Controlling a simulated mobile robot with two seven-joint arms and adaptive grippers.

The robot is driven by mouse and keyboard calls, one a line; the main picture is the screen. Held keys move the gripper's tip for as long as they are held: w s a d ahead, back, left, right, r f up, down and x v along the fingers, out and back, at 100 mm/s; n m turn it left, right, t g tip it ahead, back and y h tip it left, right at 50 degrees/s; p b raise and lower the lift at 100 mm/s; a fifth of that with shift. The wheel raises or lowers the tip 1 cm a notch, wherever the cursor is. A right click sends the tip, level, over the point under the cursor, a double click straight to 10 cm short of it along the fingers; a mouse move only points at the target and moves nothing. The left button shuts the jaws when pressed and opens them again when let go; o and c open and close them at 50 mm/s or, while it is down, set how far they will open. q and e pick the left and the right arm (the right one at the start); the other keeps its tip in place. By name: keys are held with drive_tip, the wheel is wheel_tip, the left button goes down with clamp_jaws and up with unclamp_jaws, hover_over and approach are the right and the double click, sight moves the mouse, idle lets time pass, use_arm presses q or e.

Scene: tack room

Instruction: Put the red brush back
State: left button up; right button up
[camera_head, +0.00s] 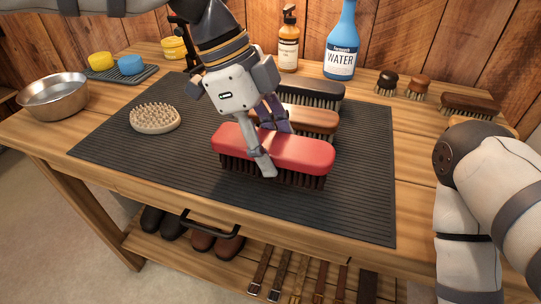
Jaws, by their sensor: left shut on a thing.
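The red brush (301,153) is at the middle of the view, bristles down, over the dark ribbed mat (190,170). My left gripper (268,150) comes down from above and is shut on the red brush near its middle. I cannot tell whether the bristles touch the mat. Behind it are a brown brush (318,120) and a dark brush (315,93), partly hidden by the gripper and red brush. My right arm shows at the right edge; its gripper is not in view.
A round brush (155,118) lies bristles up on the mat. A metal bowl (54,97), sponge tray (130,78), amber bottle (289,45) and blue water bottle (341,45) stand around. Small brushes (418,88) sit at the back right. The mat's front left is clear.

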use_arm(q)
drive_tip(key=shift+a+f, duration=0.1)
drive_tip(key=shift+f, duration=1.15)
drive_tip(key=shift+f, duration=0.1)
drive_tip(key=o, duration=1.4)
drive_tip(key=shift+f, duration=0.1)
drive_tip(key=v, duration=1.2)
drive_tip(key=shift+r, duration=0.25)
drive_tip(key=shift+s+f, duration=0.1)
